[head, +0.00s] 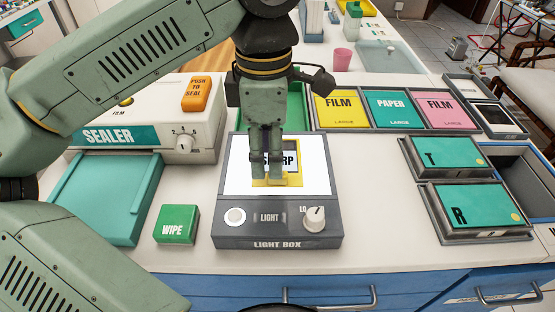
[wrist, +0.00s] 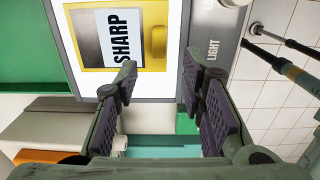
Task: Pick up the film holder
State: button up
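The film holder (head: 293,180) has a yellow frame around a film marked "SHARP". It lies on the lit white panel of the light box (head: 277,244). In the wrist view the film holder (wrist: 118,7) is at the top, with a raised yellow tab on its right side. My gripper (head: 269,181) points down over the light box and hides part of the film holder in the head view. In the wrist view my gripper (wrist: 159,80) is open, with nothing between its dark pads. I cannot tell whether a fingertip touches the film holder.
A green WIPE box (head: 177,224) and a teal tray (head: 108,195) are left of the light box. The sealer (head: 150,125) stands behind them. FILM and PAPER bins (head: 393,108) are at the back right. Boxes marked T (head: 447,152) and R (head: 472,206) stand at right.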

notch_tip(320, 180, down, 4)
jog(key=shift+f+p, duration=0.1)
jog(key=shift+p, duration=0.35)
jog(key=shift+c, duration=0.2)
grip_shut()
